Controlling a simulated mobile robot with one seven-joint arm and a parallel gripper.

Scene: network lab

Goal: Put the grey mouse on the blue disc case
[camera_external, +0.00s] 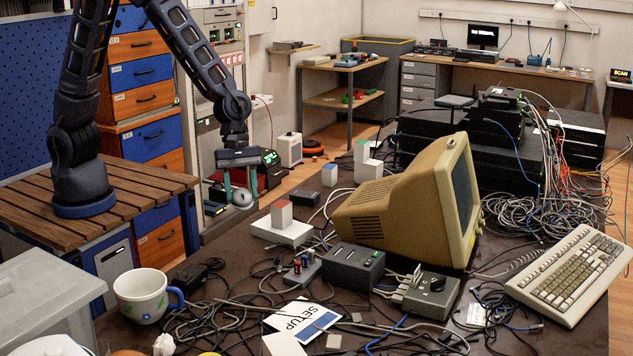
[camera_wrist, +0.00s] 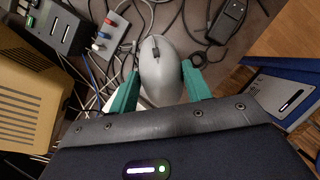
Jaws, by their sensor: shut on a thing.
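My gripper (camera_external: 241,192) hangs near the left end of the dark table, its teal fingers shut on the grey mouse (camera_external: 243,199). In the wrist view the mouse (camera_wrist: 161,70) sits between the two fingertips (camera_wrist: 160,76), with its wheel end pointing away from the palm. It appears to be held above the table. I cannot tell whether this patch is the blue disc case.
A beige monitor (camera_external: 405,203), a keyboard (camera_external: 570,275) and grey boxes (camera_external: 354,266) crowd the table. A mug (camera_external: 141,295) stands front left. A white block with a red-topped piece (camera_external: 281,227) stands near my gripper. Loose cables cover much of the surface.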

